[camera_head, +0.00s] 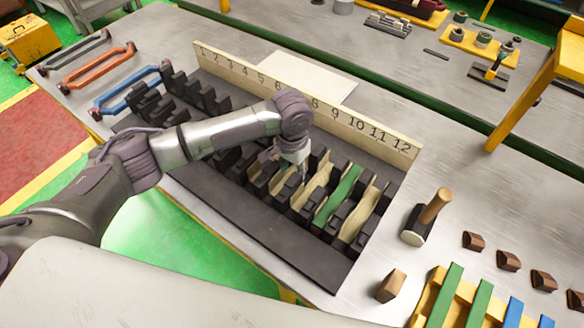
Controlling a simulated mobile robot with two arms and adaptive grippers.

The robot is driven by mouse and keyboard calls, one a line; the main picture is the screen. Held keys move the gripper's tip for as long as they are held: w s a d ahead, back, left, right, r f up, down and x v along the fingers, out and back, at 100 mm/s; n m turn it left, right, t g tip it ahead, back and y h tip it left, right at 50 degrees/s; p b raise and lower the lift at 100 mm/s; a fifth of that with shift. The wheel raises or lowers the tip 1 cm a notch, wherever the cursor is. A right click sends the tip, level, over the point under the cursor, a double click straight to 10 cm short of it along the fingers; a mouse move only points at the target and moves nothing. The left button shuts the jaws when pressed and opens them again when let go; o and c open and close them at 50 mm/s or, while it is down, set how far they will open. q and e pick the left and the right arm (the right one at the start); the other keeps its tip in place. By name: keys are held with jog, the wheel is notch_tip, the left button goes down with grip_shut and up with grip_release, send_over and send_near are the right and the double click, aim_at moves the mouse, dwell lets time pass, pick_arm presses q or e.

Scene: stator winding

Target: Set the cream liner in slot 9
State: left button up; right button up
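The dark slotted stator block (250,225) lies on the bench, with a cream number board (385,140) marked 1 to 12 along its far side. Long liners lie in its right-hand slots: a cream liner (314,183), a green liner (341,192) and another cream liner (364,212), roughly in line with 10, 11 and 12. My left gripper (284,178) points down at the slot just left of these, around 9. Its fingers are small and partly hidden among the teeth. I cannot tell whether they hold a liner. My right gripper is not in view.
A mallet (427,217) stands right of the block, near several brown wedges (508,261). A yellow rack (421,306) with green and blue strips is at bottom right. Red and blue handled frames (98,68) lie at far left. A pale sheet (310,75) lies behind the board.

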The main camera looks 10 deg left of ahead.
pick_arm(q)
jog(key=o, duration=0.9)
jog(key=shift+o, duration=0.2)
jog(key=shift+r+p, duration=0.8)
jog(key=shift+p, duration=0.35)
notch_tip(320, 180, up, 8)
jog(key=p, duration=0.8)
jog(key=shift+f+p, duration=0.25)
jog(key=shift+p, duration=0.15)
